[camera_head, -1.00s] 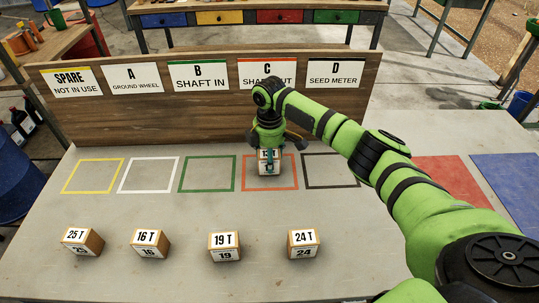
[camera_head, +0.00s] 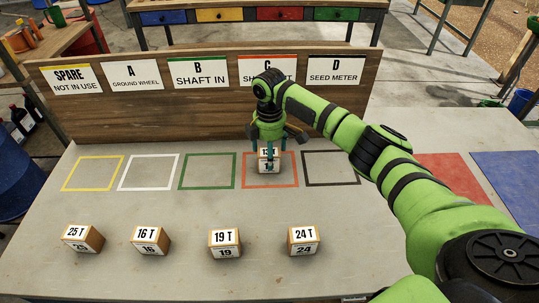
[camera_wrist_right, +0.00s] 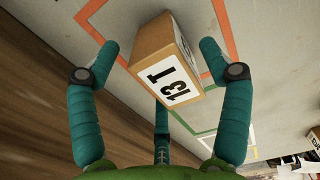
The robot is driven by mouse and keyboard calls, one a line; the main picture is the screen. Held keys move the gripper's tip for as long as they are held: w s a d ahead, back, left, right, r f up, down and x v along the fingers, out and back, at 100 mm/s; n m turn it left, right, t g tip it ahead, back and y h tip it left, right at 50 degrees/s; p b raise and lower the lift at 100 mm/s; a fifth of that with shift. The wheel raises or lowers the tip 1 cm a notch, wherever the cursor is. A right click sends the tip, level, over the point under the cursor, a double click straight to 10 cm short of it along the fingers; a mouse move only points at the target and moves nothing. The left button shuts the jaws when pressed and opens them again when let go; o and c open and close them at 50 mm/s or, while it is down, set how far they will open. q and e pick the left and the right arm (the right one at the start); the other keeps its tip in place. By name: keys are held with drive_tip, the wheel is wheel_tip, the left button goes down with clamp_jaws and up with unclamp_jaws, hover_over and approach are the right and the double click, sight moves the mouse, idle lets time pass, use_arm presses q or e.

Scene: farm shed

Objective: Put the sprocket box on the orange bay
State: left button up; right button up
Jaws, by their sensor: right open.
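A small brown sprocket box (camera_head: 269,167) with a white 13 T label stands inside the orange bay outline (camera_head: 270,187) on the bench. My right gripper (camera_head: 268,148) is just above it, its fingers spread. In the right wrist view, the open fingers (camera_wrist_right: 160,50) stand apart around the 13 T box (camera_wrist_right: 165,58), with gaps visible at its sides. The orange outline (camera_wrist_right: 222,35) passes beside the box there. The left gripper is in neither view.
Boxes marked 25 T (camera_head: 82,240), 16 T (camera_head: 149,242), 19 T (camera_head: 225,244) and 24 T (camera_head: 304,241) stand in the front row. The yellow, white, green and black bays are empty. A wooden sign board (camera_head: 215,124) rises behind the bays.

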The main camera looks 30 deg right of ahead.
wheel_tip(320, 180, up, 11)
drive_tip(key=shift+f+b, duration=0.15)
drive_tip(key=shift+b, duration=0.45)
